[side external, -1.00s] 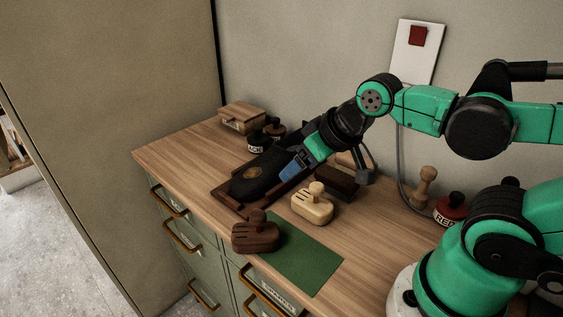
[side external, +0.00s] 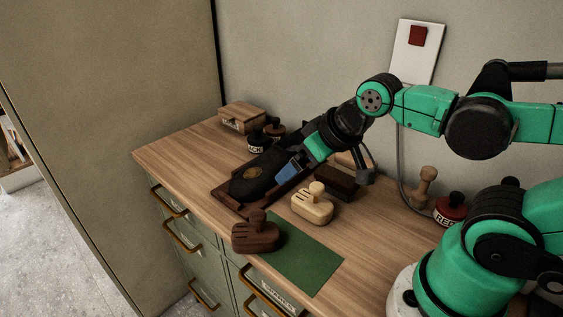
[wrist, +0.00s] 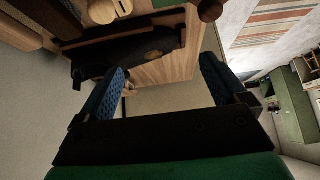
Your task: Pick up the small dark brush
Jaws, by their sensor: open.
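The small dark brush (side external: 256,235) is dark brown with a round knob. It stands upright at the front edge of the bench, at the left end of a green mat (side external: 300,262). In the wrist view a brown rounded part at the top edge (wrist: 209,10) appears to be this brush, mostly cut off. My gripper (side external: 286,168) is open and empty, above the right side of a dark tray, behind and to the right of the brush and apart from it. In the wrist view its two blue pads (wrist: 160,82) are spread wide with nothing between them.
A black shoe-like item (side external: 254,180) lies in the dark wooden tray (side external: 226,197). A pale wooden brush (side external: 312,207) stands right of the dark one, with a larger dark brush (side external: 336,184) behind it. Dark jars (side external: 257,141) and a wooden box (side external: 241,117) stand at the back left.

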